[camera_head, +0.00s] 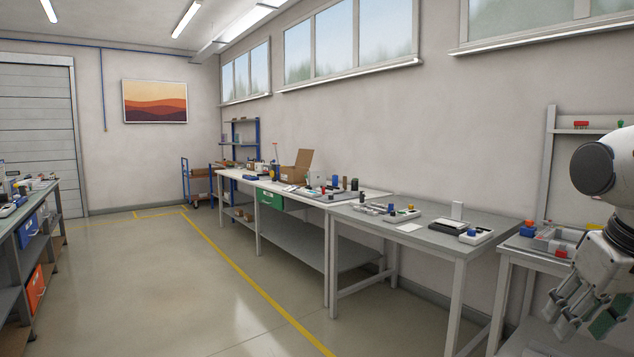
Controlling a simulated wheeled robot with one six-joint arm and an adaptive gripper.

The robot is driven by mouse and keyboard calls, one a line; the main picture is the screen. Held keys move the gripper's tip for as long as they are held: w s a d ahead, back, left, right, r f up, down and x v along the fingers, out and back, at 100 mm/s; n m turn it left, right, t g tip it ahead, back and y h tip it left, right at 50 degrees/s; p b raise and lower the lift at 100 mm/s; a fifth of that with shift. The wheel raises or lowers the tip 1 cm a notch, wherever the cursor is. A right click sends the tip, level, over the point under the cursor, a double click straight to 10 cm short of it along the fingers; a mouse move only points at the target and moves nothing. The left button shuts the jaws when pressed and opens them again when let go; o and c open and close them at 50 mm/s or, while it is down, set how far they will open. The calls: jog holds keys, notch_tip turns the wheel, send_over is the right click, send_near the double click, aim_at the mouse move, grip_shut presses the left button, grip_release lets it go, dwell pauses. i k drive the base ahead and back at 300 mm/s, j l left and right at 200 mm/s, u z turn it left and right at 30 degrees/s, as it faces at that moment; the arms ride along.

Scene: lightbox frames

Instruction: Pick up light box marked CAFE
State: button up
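No light box with readable CAFE lettering shows in the head view.
Benches with small parts and an open cardboard box (296,165) line the right wall. A small table with a grey bin tray (555,240) stands at right. Another workbench (50,205) is at left. The floor (150,270) between is clear. An orange landscape picture (155,102) hangs behind.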

aim_at(316, 178)
jog(key=i+j+u, duration=0.25)
jog(key=i, duration=0.2)
jog(key=i+u, duration=0.25)
jog(key=i, duration=0.2)
jog(key=i+u, duration=0.2)
jog(key=i, duration=2.05)
jog(key=i+j, duration=0.1)
jog(key=i, duration=2.25)
jog(key=i+z, duration=0.1)
jog(key=i, duration=0.4)
jog(key=i+j+z, duration=0.1)
jog(key=i, duration=0.35)
jog(key=i+j+z, duration=0.1)
jog(key=i, duration=0.4)
jog(key=i+j+z, duration=0.2)
jog(key=i+z, duration=0.25)
jog(key=i+j+z, duration=0.65)
jog(key=z, duration=0.2)
jog(key=i+j+z, duration=0.25)
jog(key=j+z, duration=0.2)
jog(key=j, duration=0.1)
